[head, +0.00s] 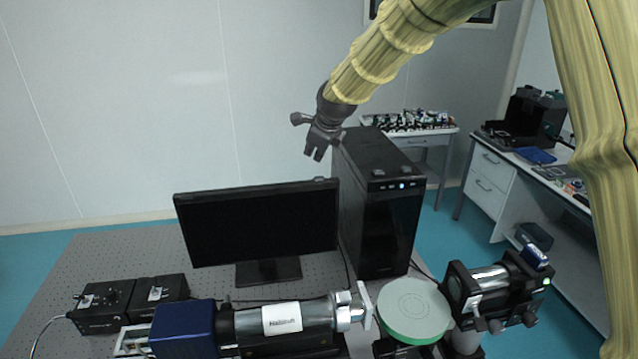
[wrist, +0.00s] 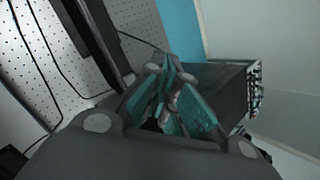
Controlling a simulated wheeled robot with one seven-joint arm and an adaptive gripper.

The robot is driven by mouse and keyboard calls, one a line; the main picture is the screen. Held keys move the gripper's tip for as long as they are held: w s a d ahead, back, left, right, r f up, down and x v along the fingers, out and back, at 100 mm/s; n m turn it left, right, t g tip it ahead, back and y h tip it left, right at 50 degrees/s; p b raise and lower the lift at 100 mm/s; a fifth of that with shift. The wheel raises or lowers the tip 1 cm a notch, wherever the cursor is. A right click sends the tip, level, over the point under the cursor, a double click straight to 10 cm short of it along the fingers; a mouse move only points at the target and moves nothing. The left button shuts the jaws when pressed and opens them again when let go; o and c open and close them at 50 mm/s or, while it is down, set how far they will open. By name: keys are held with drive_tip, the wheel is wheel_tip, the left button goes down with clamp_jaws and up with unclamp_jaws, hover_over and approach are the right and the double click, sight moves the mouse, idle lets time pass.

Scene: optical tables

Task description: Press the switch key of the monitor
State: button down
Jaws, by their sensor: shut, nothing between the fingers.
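The monitor (head: 258,225) stands upright on the optical table with a dark screen facing the head camera. Its switch key cannot be made out in either view. My gripper (head: 316,156) is shut and empty. In the head view it hangs above the monitor's top right corner, apart from it, beside the upper left of the computer tower. In the wrist view my gripper's fingers (wrist: 172,100) show in front of the dark tower (wrist: 228,88), with a dark upright edge that may be the monitor at the upper left.
The black computer tower (head: 385,200) stands close to the monitor's right. Laser and optics housings (head: 280,322) and a green-rimmed round plate (head: 413,308) line the front. Black boxes (head: 102,303) sit at front left. The perforated table (head: 110,255) is bare left of the monitor.

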drive_tip(key=shift+f+b, duration=0.6)
drive_tip(key=shift+f, duration=1.1)
drive_tip(key=shift+f, duration=0.15)
drive_tip(key=shift+f, duration=0.25)
drive_tip(key=shift+f+b, duration=0.3)
drive_tip(key=shift+f, duration=0.15)
idle(0.9)
drive_tip(key=shift+r, duration=0.15)
drive_tip(key=shift+r+p, duration=0.55)
drive_tip(key=shift+r, duration=0.2)
drive_tip(key=shift+r+p, duration=1.5)
drive_tip(key=shift+r, duration=1)
